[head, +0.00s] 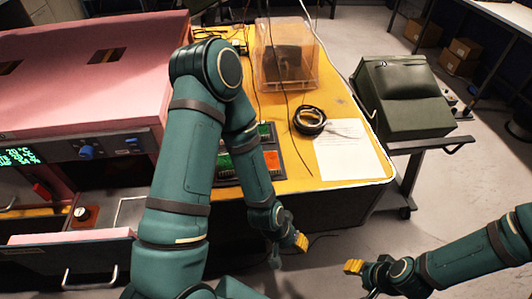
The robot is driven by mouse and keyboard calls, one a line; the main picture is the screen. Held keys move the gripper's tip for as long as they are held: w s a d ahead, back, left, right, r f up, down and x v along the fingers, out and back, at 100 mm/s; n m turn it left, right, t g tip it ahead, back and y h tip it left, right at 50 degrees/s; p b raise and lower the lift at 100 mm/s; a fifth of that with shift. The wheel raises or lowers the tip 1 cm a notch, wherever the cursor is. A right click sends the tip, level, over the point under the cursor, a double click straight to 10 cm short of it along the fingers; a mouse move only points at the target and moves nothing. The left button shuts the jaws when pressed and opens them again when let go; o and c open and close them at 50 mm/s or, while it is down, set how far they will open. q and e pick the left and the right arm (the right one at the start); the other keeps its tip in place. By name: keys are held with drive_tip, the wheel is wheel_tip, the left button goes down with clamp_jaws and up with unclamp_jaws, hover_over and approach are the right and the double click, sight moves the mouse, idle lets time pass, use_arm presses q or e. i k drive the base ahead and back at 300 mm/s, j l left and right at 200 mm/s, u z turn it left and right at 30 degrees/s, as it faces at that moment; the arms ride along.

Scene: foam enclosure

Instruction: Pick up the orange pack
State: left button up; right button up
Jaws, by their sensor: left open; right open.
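The orange pack (271,160) lies on a dark tray (281,147) on the yellow tabletop, just right of my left forearm, which hides part of the tray. My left gripper (288,252) is open and empty, off the front edge of the table and below the pack in the picture. My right gripper (361,279) is open and empty over the floor at the lower right, well apart from the pack. Neither gripper touches the pack.
Green packs (224,163) share the tray. A coiled black cable (310,121), white paper (351,150) and a clear box (286,57) occupy the yellow table (345,101). The pink machine (80,70) stands left, a dark green case (405,97) on a cart right.

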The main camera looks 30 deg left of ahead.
sight(272, 158)
drive_tip(key=i+l+u, duration=0.25)
drive_tip(key=l, duration=0.15)
drive_tip(key=l+u, duration=0.2)
drive_tip(key=l, duration=0.15)
drive_tip(key=l+u, duration=0.95)
drive_tip(key=k+l+u, duration=0.1)
drive_tip(key=u, duration=0.3)
drive_tip(key=k+u, duration=0.35)
drive_tip(key=i+l, duration=0.05)
drive_tip(key=i, duration=0.05)
